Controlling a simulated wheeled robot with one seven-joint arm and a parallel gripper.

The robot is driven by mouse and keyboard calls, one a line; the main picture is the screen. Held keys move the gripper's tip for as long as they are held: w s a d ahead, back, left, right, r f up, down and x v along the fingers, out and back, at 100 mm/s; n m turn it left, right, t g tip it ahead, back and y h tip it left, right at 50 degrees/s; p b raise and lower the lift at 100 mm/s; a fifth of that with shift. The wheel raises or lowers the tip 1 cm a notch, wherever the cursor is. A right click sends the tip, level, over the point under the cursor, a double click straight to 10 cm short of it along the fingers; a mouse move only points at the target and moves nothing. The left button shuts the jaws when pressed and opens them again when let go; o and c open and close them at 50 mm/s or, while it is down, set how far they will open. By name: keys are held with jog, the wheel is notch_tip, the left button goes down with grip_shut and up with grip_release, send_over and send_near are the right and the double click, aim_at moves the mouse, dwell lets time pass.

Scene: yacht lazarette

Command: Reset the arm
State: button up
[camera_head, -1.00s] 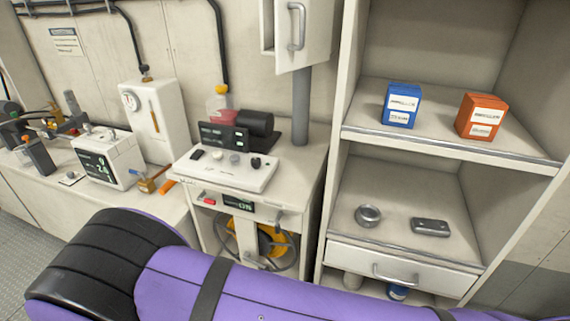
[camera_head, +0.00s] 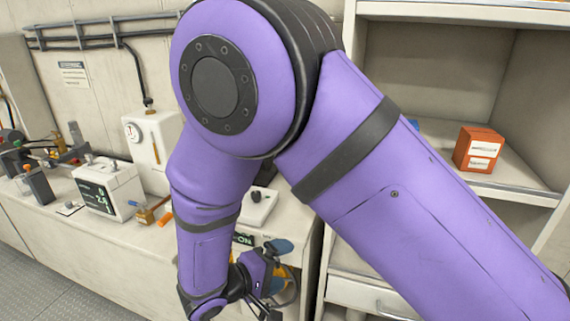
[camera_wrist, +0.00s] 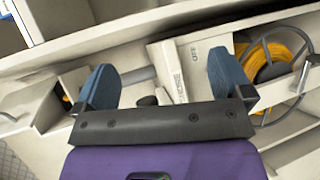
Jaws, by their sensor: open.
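My purple arm is raised and bent across the middle of the head view. My gripper (camera_head: 272,262) hangs low at the centre, in front of the cabinet beneath the counter. In the wrist view my gripper (camera_wrist: 166,85) shows two blue finger pads wide apart. Nothing is between them. The pads stand clear of the cabinet front behind, and no object is held.
A cabinet with a yellow hose reel (camera_wrist: 268,65) lies beyond the fingers. An open shelf unit with an orange box (camera_head: 479,149) is at right. A white device with a screen (camera_head: 107,188) stands on the left counter. Open floor (camera_head: 45,275) shows lower left.

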jog(key=d+r+m+g+y, duration=0.45)
jog(key=d+r+g, duration=0.35)
jog(key=d+r, duration=1.1)
jog(key=s+d+r+m+t+y, duration=0.3)
jog(key=s+d+r+y, duration=0.4)
jog(key=s+d+r, duration=0.4)
jog(key=shift+s+d+r+m+t, duration=0.45)
jog(key=shift+s+d, duration=0.45)
jog(key=shift+s, duration=1.15)
jog(key=shift+f, duration=0.1)
